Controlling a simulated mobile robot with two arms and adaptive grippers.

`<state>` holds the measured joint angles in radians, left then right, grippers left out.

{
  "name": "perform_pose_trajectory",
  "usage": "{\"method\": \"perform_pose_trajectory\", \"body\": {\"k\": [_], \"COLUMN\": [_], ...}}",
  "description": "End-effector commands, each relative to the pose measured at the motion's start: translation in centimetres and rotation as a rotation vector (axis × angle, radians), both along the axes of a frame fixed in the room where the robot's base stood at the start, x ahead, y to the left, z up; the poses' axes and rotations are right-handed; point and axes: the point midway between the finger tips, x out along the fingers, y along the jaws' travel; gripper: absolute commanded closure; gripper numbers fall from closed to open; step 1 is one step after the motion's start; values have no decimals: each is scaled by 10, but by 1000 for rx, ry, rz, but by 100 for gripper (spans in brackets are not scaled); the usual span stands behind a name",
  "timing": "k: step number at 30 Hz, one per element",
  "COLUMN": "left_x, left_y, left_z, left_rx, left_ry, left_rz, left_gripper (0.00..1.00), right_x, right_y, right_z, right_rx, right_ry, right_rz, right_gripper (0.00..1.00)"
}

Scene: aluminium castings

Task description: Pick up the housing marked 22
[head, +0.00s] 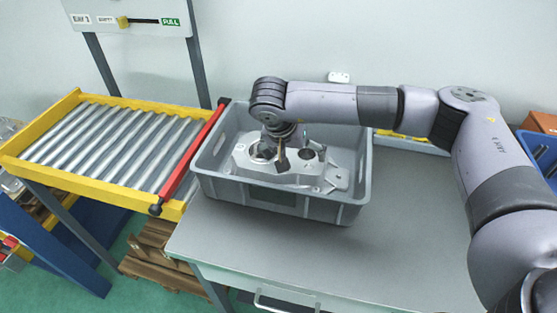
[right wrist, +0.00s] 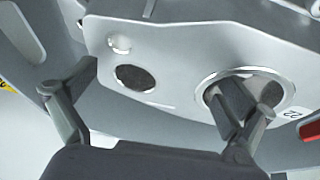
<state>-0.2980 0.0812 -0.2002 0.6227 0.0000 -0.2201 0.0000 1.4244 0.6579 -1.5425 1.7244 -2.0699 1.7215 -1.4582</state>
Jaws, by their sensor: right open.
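The silver housing (head: 300,180) lies in the grey crate (head: 276,198) on the table. My right gripper (head: 281,158) is over the housing inside the crate, and is open with nothing held. In the right wrist view one finger of the gripper (right wrist: 157,88) is at the large bore; I cannot tell how deep. The other finger is out beside the housing's edge. My left gripper is out of view.
A roller conveyor (head: 110,143) with yellow rails and a red bar (head: 190,158) stands left of the crate. A sign board (head: 128,20) stands behind it. The grey table (head: 400,230) is clear to the right and front. A blue bin (head: 540,150) is at far right.

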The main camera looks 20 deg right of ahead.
Motion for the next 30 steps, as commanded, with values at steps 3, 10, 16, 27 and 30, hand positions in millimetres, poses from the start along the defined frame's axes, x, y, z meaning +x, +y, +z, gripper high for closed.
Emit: {"method": "perform_pose_trajectory", "body": {"k": [3,10,16,27,30], "left_x": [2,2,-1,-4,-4], "left_y": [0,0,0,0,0], "left_z": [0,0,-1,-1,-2], "left_rx": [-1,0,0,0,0], "left_ry": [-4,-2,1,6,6], "left_rz": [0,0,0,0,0], "left_gripper": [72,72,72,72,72], "right_x": [0,0,0,-1,-2], "right_y": [0,0,1,2,2], "right_z": [0,0,-1,-4,-5], "right_rx": [0,1,1,4,4], "right_ry": [0,1,2,5,7], "right_rz": [0,0,1,1,1], "right_gripper": [0,15,29,53,60]}}
